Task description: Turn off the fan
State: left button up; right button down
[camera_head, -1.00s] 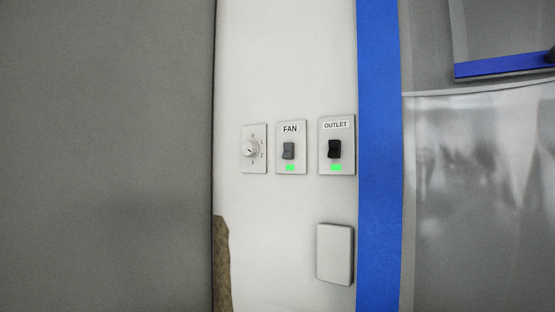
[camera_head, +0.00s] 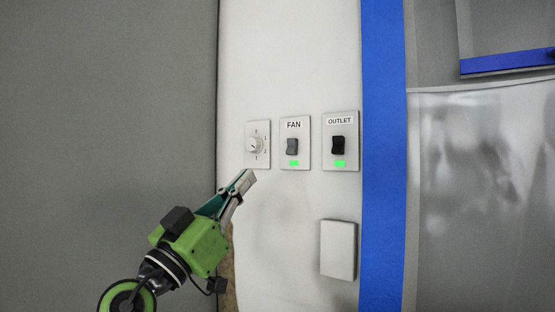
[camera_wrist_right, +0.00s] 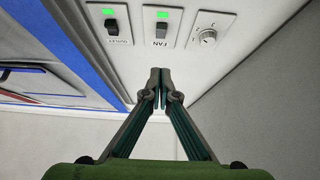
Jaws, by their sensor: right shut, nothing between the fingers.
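The fan switch (camera_head: 292,147) is a grey rocker on a white plate labelled FAN, with a lit green light below it. It also shows upside down in the right wrist view (camera_wrist_right: 162,27), with its green light lit. My right gripper (camera_head: 247,178) is green, with its fingers pointing up and right, below and left of the fan plate. In the right wrist view its fingertips (camera_wrist_right: 155,72) are together and empty, just short of the fan plate in the picture. I see no contact with the switch. My left gripper is not in view.
A black OUTLET switch (camera_head: 338,145) with a lit green light is right of the fan plate. A round dial (camera_head: 255,145) is on its left. A blank white box (camera_head: 338,249) is below. A blue vertical strip (camera_head: 383,160) and a grey panel (camera_head: 110,110) flank the white wall.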

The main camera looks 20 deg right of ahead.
aim_at(290, 145)
jog(key=p+x, duration=0.2)
jog(key=x, duration=0.2)
jog(key=f+p+x, duration=0.1)
jog(key=p+x, duration=0.1)
jog(key=x, duration=0.2)
jog(key=d+f+p+x, duration=0.1)
jog(key=p+x, duration=0.1)
jog(key=x, duration=0.2)
jog(key=shift+w+d+r+p, duration=0.2)
jog(key=shift+w+p, duration=0.2)
jog(key=shift+w, duration=0.15)
jog(key=shift+w+d+f, duration=0.2)
jog(key=shift+w+d, duration=0.05)
jog(key=shift+d, duration=0.05)
jog(key=shift+a, duration=0.1)
